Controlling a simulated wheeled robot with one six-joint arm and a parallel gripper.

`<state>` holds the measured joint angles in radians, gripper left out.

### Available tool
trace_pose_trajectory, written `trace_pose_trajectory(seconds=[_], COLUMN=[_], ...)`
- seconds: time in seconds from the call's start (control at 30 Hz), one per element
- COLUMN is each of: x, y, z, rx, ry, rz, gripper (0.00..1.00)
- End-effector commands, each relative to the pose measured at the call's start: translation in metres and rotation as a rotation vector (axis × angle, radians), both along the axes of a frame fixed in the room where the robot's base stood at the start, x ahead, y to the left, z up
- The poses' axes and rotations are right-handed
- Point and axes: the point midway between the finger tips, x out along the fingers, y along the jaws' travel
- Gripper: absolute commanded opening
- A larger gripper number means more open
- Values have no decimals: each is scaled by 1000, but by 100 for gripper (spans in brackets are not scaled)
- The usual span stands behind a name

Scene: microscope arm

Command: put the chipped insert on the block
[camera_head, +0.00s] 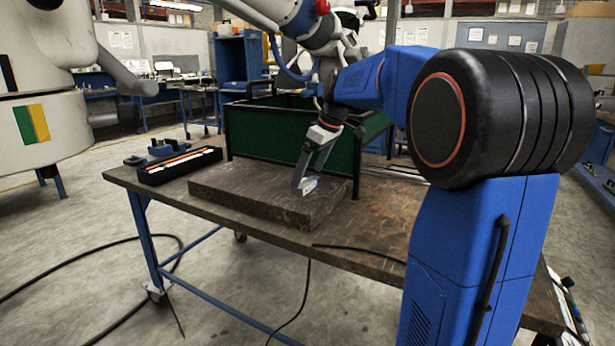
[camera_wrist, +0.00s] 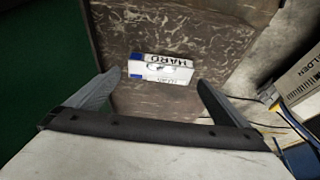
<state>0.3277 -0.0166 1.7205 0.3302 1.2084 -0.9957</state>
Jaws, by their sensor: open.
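The block is a broad dark stone slab (camera_head: 235,190) lying flat on the table; its mottled top fills the middle of the wrist view (camera_wrist: 185,30). On it lies a small white and blue box (camera_wrist: 178,61) with printed lettering; it is a pale patch in the head view (camera_head: 308,185). A small light piece (camera_wrist: 157,68) shows at the middle of the box, perhaps the chipped insert; I cannot tell for sure. My gripper (camera_wrist: 157,84) is open and empty above the slab near its right end, its fingertips spread to either side of the box.
A green-walled, dark-framed bin (camera_head: 265,135) stands behind the slab. A black tray (camera_head: 180,167) with white and red items and a blue fixture (camera_head: 165,147) sit to the left. The right part of the tabletop (camera_head: 375,215) is mostly bare, with a black cable.

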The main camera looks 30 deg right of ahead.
Motion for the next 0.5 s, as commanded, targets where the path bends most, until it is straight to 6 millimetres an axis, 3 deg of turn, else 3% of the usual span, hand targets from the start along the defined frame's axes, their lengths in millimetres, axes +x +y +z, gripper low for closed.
trace_pose_trajectory(seconds=[0.3,0.5], x=[-19,-28], y=[-14,-19], z=[58,81], rx=[-1,-1], ry=[-3,-2], rz=[-1,-2], gripper=[100,100])
